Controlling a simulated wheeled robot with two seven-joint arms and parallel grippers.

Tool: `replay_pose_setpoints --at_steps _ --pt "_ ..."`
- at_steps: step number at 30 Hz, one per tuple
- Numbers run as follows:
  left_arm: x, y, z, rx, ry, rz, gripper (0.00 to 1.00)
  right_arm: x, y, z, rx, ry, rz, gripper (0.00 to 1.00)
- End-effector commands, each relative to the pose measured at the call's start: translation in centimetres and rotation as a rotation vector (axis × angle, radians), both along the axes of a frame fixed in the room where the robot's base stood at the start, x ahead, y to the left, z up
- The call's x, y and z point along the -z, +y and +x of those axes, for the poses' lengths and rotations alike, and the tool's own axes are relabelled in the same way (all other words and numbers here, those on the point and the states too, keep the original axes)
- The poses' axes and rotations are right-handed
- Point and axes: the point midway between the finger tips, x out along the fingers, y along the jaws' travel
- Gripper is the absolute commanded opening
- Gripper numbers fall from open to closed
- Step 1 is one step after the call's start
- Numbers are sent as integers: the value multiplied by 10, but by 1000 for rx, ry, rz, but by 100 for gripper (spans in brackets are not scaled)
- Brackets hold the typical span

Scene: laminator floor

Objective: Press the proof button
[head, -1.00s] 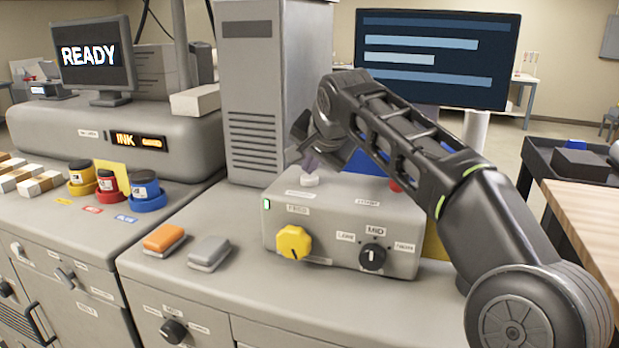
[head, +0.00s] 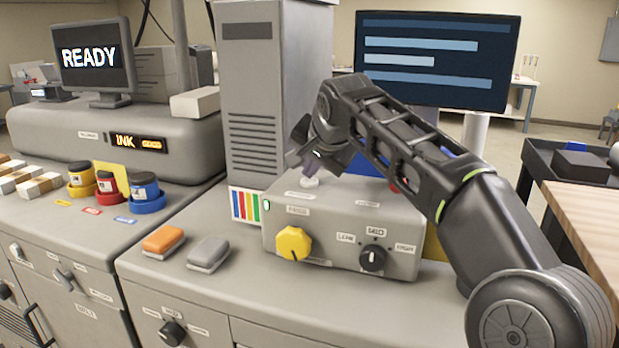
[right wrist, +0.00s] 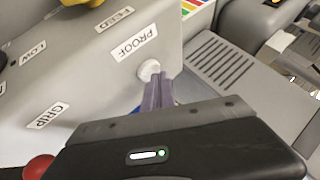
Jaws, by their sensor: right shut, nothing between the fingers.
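The proof button (head: 311,182) is a small white round knob on top of the grey control box (head: 345,212). In the right wrist view the white button (right wrist: 149,70) sits beside a label reading PROOF (right wrist: 133,42). My right gripper (head: 308,168) is shut and empty, pointing down at the button. In the right wrist view its purple-grey fingertips (right wrist: 158,82) are at the button's edge and appear to touch it; I cannot tell if it is pressed in. My left gripper is not in view.
A colour-striped sheet (head: 245,204) stands out beside the box's left side. The box also carries a yellow knob (head: 293,243), a black knob (head: 373,257) and a red button (right wrist: 38,167). Orange (head: 163,240) and grey (head: 208,253) blocks lie to the left. A monitor (head: 90,57) reads READY.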

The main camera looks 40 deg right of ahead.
Motion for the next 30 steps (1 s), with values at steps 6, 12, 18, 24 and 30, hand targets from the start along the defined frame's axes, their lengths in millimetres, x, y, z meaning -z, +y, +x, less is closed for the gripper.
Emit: replay_pose_setpoints --at_steps 6,12,18,24,30 --pt "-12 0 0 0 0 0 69 -12 0 0 0 1 0 0" --pt "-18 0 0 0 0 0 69 -19 0 0 0 1 0 0" --pt "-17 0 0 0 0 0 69 -18 0 0 0 0 0 0" --pt "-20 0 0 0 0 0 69 -22 0 0 0 0 0 0" --pt "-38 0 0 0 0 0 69 -40 0 1 -1 -1 0 0"
